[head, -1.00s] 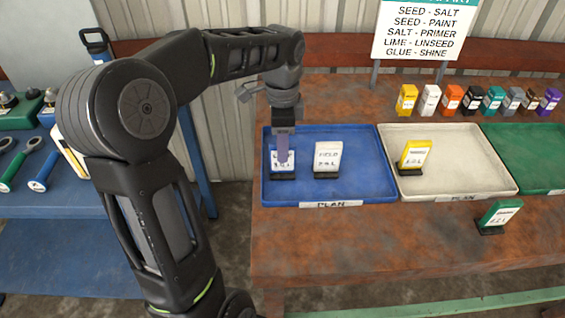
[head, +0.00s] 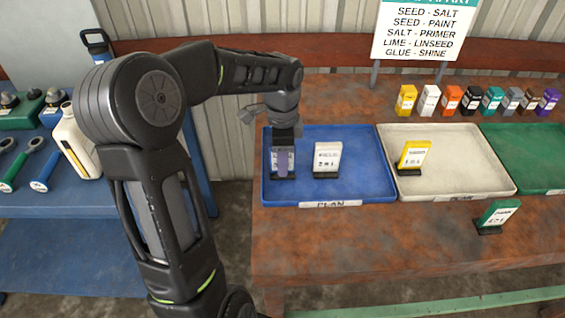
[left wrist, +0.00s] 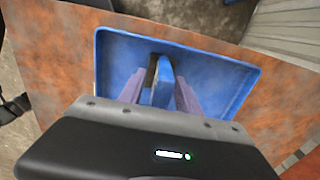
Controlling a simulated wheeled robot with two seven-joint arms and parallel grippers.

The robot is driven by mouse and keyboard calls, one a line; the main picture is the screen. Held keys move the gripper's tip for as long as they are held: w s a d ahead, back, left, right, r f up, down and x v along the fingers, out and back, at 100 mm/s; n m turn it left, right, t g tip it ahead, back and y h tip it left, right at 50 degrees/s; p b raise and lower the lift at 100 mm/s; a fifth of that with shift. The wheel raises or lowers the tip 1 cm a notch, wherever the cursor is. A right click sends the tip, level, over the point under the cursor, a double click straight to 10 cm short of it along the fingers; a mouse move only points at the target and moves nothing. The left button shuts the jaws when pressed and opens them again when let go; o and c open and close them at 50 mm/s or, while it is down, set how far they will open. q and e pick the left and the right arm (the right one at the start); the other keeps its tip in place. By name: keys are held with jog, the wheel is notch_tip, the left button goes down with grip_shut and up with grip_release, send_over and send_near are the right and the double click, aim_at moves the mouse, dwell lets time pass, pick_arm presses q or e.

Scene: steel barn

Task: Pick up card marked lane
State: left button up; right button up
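My left gripper (head: 284,170) is low over the left end of the blue tray, in front of a blue-edged card in a dark stand. In the left wrist view its two purple fingers (left wrist: 167,92) stand on either side of that blue card (left wrist: 163,82), apart, with the card between them. In the head view the gripper covers most of this card's face, so its word cannot be read. A white card (head: 327,158) stands upright just right of it in the blue tray (head: 362,160). My right gripper is not in view.
A cream tray (head: 470,165) holds a yellow card (head: 414,156). A green tray (head: 535,150) is at the right. A green card (head: 496,215) stands on the rusty table in front. Several small coloured boxes line the back below a sign (head: 425,30).

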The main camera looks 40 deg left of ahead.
pick_arm(q)
jog(key=shift+c, duration=0.4)
grip_shut()
dwell(0.4)
